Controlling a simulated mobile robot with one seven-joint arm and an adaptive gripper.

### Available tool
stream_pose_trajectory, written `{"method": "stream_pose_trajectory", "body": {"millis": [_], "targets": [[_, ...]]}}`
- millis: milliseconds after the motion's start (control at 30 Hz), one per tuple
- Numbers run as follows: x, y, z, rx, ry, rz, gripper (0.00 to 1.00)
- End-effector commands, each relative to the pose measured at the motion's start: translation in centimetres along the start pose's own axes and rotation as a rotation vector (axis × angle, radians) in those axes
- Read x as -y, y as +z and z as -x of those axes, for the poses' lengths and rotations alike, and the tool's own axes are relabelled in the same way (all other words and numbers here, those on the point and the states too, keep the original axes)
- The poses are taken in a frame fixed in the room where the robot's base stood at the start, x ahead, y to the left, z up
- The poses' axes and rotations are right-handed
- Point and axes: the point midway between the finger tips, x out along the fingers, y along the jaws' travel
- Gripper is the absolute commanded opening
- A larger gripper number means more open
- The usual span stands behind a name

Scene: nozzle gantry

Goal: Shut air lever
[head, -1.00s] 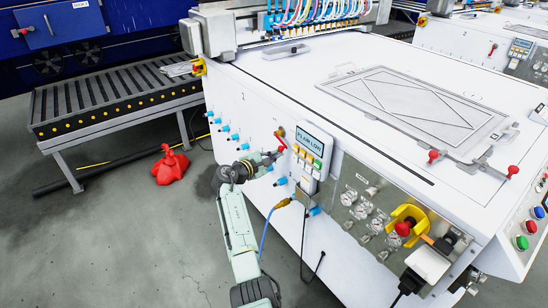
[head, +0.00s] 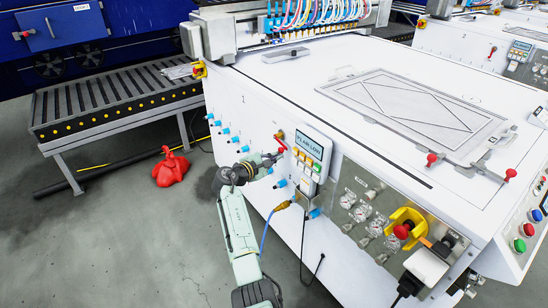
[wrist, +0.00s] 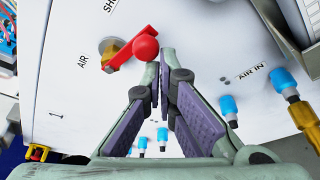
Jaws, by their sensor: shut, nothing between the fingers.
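The air lever (head: 280,142) is a red handle on a brass valve on the machine's white side wall. In the wrist view, its red ball end (wrist: 145,46) points right from the brass fitting (wrist: 113,49), beside the AIR label (wrist: 83,61). A second label starting with SH is partly cut off above it. My gripper (wrist: 163,60) is shut and empty, its fingertips right beside the red ball, at its lower right. I cannot tell whether they touch it. In the head view, my gripper (head: 280,154) is just below the lever.
A display panel with buttons (head: 310,146) sits just right of the lever. Blue hose fittings (wrist: 232,107) line the wall below. A gauge panel (head: 362,212) with a yellow-guarded red knob is farther right. Open floor lies to the left, with a red heap (head: 170,168).

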Motion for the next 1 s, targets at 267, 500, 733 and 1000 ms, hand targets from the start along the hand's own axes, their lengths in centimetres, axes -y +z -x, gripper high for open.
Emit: {"method": "stream_pose_trajectory", "body": {"millis": [267,500,733,1000], "targets": [[0.0,0.1,0.0,0.001,-0.001,-0.001,0.0],[0.0,0.1,0.0,0.002,-0.001,-0.001,0.0],[0.1,0.1,-0.1,0.002,-0.001,-0.001,0.0],[3.1,-1.4,-1.0,0.001,-0.002,0.001,0.0]]}}
